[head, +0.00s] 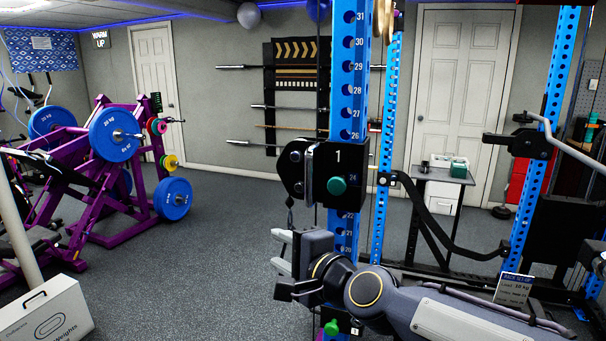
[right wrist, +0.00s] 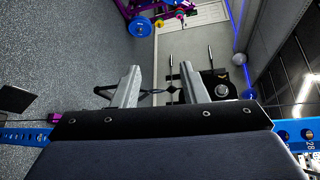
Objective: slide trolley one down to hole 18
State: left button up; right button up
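Trolley one (head: 322,160) is a black block marked "1" with a green knob (head: 337,186). It sits on the blue numbered upright (head: 348,80) in the head view. Numbers 26 to 31 show above it and 22 shows just below it. Hole 18 is not visible; my right arm covers the lower upright. My right gripper (head: 279,252) is below and left of the trolley, apart from the knob. Its two fingers are spread in the right wrist view (right wrist: 160,88). A thin dark cable-like thing shows between or behind them; I cannot tell which. My left gripper is out of view.
A black cable (head: 290,215) hangs under the trolley's left side. Another green knob (head: 331,327) shows low on the rack. A second blue upright (head: 387,140) stands behind. A purple leg-press machine (head: 95,190) is at left. The floor (head: 210,240) between is clear.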

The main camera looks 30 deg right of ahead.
jog(key=w+d+r+m+t+h, duration=0.2)
jog(key=w+d+r+m+h, duration=0.25)
jog(key=m, duration=0.45)
jog(key=m+g+h+p, duration=0.1)
jog(key=m+g+h, duration=0.3)
jog(key=m+h, duration=0.95)
send_near(308, 175)
jog(key=w+d+r+m+y, duration=0.2)
jog(key=d+m+y, duration=0.1)
jog(key=d+y, duration=0.1)
jog(key=p+x, duration=0.2)
jog(key=x, duration=0.4)
jog(key=shift+w+r, duration=0.1)
jog(key=shift+w, duration=0.25)
jog(key=shift+c, duration=0.2)
grip_shut()
